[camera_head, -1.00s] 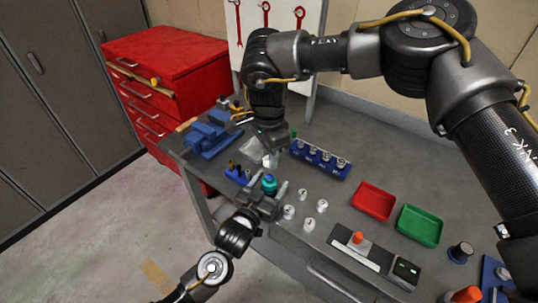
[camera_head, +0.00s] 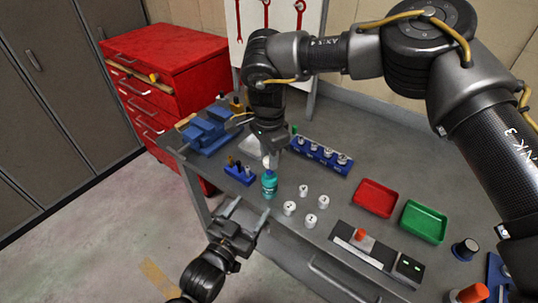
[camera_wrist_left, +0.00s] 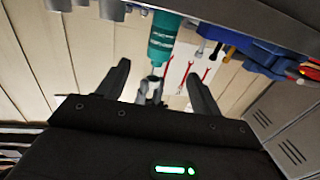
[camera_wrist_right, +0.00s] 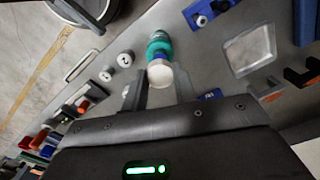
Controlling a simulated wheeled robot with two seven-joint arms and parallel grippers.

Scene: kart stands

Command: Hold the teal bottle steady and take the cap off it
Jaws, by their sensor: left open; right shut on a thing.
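The teal bottle (camera_head: 269,186) stands upright on the grey bench near its front edge. It also shows in the left wrist view (camera_wrist_left: 163,40) and the right wrist view (camera_wrist_right: 159,46). My right gripper (camera_head: 268,151) is directly above it, shut on the white cap (camera_wrist_right: 165,75). The cap lies over the bottle's mouth; I cannot tell clearly whether a gap separates them. My left gripper (camera_head: 247,212) is open and empty, in front of the bottle and apart from it, its fingers pointing toward it.
A blue holder (camera_head: 240,174) with small tools stands just left of the bottle. Several white weights (camera_head: 304,190) stand to its right. A blue rack (camera_head: 320,157) is behind, a blue vise (camera_head: 207,133) at back left. Red (camera_head: 374,198) and green (camera_head: 423,221) trays lie to the right.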

